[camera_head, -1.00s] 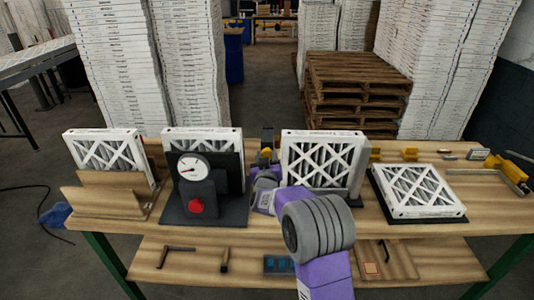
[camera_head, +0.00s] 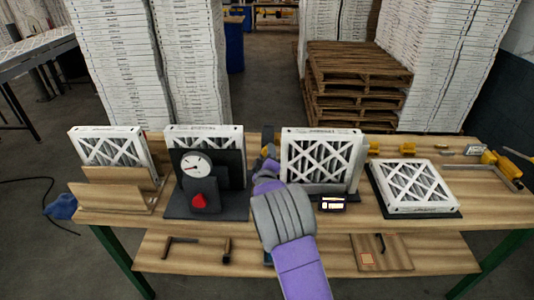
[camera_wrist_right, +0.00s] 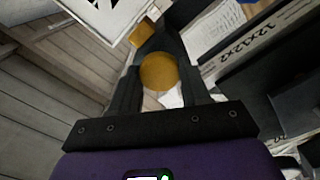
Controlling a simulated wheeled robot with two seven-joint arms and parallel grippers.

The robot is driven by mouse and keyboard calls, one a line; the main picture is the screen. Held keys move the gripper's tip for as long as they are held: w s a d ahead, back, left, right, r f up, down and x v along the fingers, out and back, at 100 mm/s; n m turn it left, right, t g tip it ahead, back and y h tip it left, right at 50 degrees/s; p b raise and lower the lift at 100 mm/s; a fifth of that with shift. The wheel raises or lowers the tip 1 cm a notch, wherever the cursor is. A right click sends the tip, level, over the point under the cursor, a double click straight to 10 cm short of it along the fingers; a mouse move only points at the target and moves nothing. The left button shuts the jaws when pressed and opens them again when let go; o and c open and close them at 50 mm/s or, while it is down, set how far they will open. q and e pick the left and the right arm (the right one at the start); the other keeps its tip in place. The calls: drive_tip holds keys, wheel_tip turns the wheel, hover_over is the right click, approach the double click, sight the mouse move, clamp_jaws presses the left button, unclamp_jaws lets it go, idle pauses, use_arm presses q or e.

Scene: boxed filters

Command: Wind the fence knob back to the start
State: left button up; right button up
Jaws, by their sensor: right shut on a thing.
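The yellow round fence knob (camera_wrist_right: 158,72) shows between the two dark fingers of my right gripper (camera_wrist_right: 162,80) in the right wrist view. The fingers are shut on it. In the head view, my right gripper (camera_head: 265,168) is at the rear middle of the bench, between the gauge stand and the middle upright filter. The knob is mostly hidden there, with some yellow showing around the gripper. A yellow block (camera_wrist_right: 141,33) lies just beyond the knob in the wrist view. My left gripper is out of view.
The dark gauge stand (camera_head: 233,172) with a dial (camera_head: 196,167) and red knob (camera_head: 199,200) stands left of my gripper. A boxed filter (camera_head: 322,162) stands close on the right, a small lit display (camera_head: 332,204) before it. Another filter (camera_head: 412,187) lies flat further right.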

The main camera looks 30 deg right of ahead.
drive_tip(key=shift+n, duration=0.5)
drive_tip(key=o, duration=1)
drive_tip(key=shift+o, duration=0.2)
drive_tip(key=v, duration=0.7)
drive_tip(key=shift+s, duration=0.3)
drive_tip(key=shift+a, duration=0.1)
